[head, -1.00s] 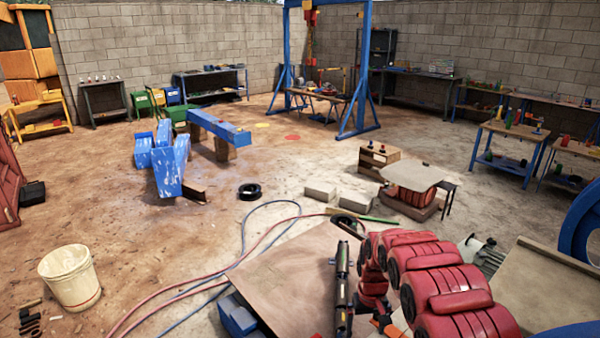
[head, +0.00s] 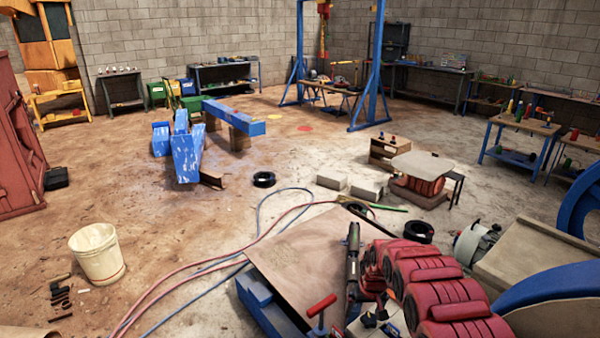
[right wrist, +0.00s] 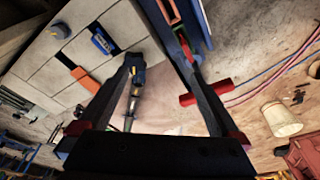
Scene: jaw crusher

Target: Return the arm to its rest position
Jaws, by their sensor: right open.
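My right gripper (head: 357,303) is at the lower middle of the head view, at the end of my red segmented arm and close to the right edge of the brown board. In the right wrist view my right gripper (right wrist: 148,45) shows two dark fingers spread apart, with nothing held between them. Beyond the fingers is a pale panelled surface (right wrist: 65,75) with a blue piece (right wrist: 102,42) and an orange piece (right wrist: 84,80) on it. My left gripper is not in view.
The brown board (head: 300,255) and a red T-handle (head: 322,305) are left of the arm. A blue curved part (head: 545,285) and a tan slab (head: 530,258) are on the right. Hoses (head: 215,262) and a white bucket (head: 97,254) are on the left floor.

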